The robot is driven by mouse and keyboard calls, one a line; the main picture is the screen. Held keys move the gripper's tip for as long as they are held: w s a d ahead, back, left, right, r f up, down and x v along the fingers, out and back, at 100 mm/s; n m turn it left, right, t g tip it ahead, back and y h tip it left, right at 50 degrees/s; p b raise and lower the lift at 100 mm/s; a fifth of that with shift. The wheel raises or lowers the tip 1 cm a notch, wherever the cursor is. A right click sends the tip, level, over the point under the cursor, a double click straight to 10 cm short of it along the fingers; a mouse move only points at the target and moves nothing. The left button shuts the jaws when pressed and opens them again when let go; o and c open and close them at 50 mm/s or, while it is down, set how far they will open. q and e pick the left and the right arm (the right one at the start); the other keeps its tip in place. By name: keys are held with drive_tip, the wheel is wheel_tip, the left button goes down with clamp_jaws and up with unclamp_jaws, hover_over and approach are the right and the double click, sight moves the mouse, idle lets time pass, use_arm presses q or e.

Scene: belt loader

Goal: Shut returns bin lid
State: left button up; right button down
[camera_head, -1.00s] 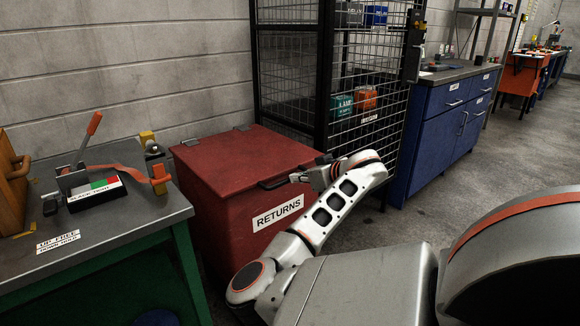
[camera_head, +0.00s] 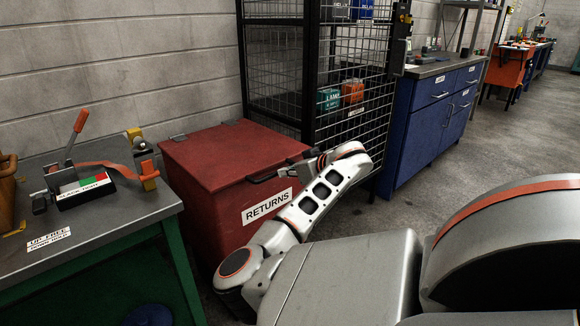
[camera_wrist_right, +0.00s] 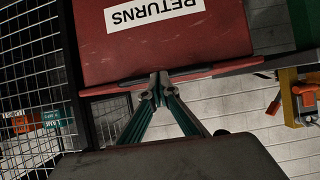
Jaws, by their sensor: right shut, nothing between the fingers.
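The red returns bin (camera_head: 225,225) stands in the middle of the head view, with a white RETURNS label on its front. Its red lid (camera_head: 225,155) lies flat over the top, with no gap that I can make out. A dark handle (camera_head: 263,178) sits on the lid's front edge. My right gripper (camera_head: 290,171) is at this front edge beside the handle, partly hidden by my wrist. In the right wrist view, which shows the bin upside down, its shut, empty fingertips (camera_wrist_right: 160,77) are at the lid edge (camera_wrist_right: 205,74). I cannot tell whether they touch. My left gripper is not in view.
A green-legged workbench (camera_head: 100,225) with a lever device (camera_head: 85,185) stands close on the left. A black wire cage (camera_head: 350,115) is behind the bin. A blue cabinet (camera_head: 425,130) stands further right. Open floor (camera_head: 480,160) lies to the right.

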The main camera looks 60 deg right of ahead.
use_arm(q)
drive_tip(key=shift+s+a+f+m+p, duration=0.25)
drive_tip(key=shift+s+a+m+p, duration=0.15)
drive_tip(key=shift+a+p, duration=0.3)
use_arm(e)
drive_tip(key=s+a+f, duration=0.2)
drive_tip(key=s, duration=0.7)
